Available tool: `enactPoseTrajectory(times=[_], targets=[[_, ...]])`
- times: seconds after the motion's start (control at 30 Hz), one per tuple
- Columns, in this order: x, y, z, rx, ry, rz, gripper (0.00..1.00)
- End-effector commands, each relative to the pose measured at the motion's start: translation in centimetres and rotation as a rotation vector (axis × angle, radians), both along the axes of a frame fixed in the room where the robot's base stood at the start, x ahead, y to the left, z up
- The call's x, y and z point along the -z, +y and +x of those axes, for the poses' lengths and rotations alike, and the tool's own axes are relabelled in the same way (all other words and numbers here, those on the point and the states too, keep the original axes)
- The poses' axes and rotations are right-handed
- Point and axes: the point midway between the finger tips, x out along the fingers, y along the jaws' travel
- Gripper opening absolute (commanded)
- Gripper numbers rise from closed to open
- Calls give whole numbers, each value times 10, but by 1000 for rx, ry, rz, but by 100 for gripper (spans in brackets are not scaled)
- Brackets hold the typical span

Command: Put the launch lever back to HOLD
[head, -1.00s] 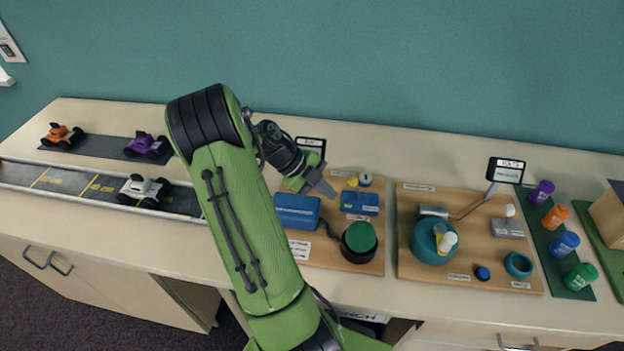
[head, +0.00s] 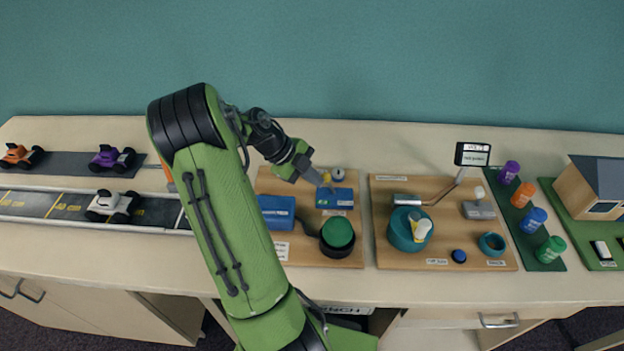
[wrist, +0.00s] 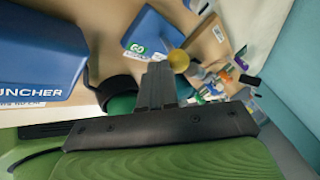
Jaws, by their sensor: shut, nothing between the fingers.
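The launch lever's blue box (head: 338,199) stands on the launcher's wooden board, right of the blue launcher (head: 276,212). In the wrist view the box (wrist: 150,30) carries a green GO label, and a round yellow lever knob (wrist: 179,61) shows at its near edge. My gripper (head: 318,180) is shut and empty, at the box's upper left in the head view. In the wrist view its fingertips (wrist: 158,68) lie close beside the knob; I cannot tell if they touch.
A green-topped black cylinder (head: 337,233) stands just in front of the box. A second board (head: 390,260) with a teal pot (head: 402,236) lies to the right. Toy cars and a track (head: 150,212) lie left. My arm covers the board's left part.

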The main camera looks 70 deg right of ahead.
Motion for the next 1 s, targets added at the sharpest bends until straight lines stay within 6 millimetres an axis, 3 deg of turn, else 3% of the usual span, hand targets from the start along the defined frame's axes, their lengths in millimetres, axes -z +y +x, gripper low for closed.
enactPoseTrajectory(times=[0.47,1.0], targets=[[-4,-3,-11,3,-114,21,0],[-15,-11,-50,1,-476,105,0]])
